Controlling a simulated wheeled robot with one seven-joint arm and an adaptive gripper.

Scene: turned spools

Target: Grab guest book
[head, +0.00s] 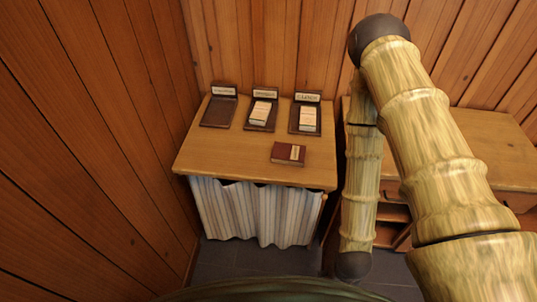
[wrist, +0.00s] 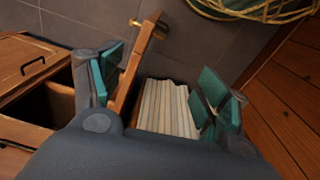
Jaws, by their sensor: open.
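The likely guest book is a small dark red book with a pale label (head: 289,153). It lies flat near the front right of a wooden table (head: 230,165) in the head view. My gripper (wrist: 160,85) shows in the wrist view with its teal-padded fingers spread wide and nothing between them. It is down by the table's striped curtain (wrist: 165,108), apart from the book. The book is not visible in the wrist view, and my gripper is not visible in the head view.
Three dark stands with labels line the table's back: left (head: 217,111), middle (head: 262,113), right (head: 305,118). The middle and right ones hold pale stacks. A wooden cabinet (head: 495,150) stands at right, partly behind my arm. Plank walls close the left and back.

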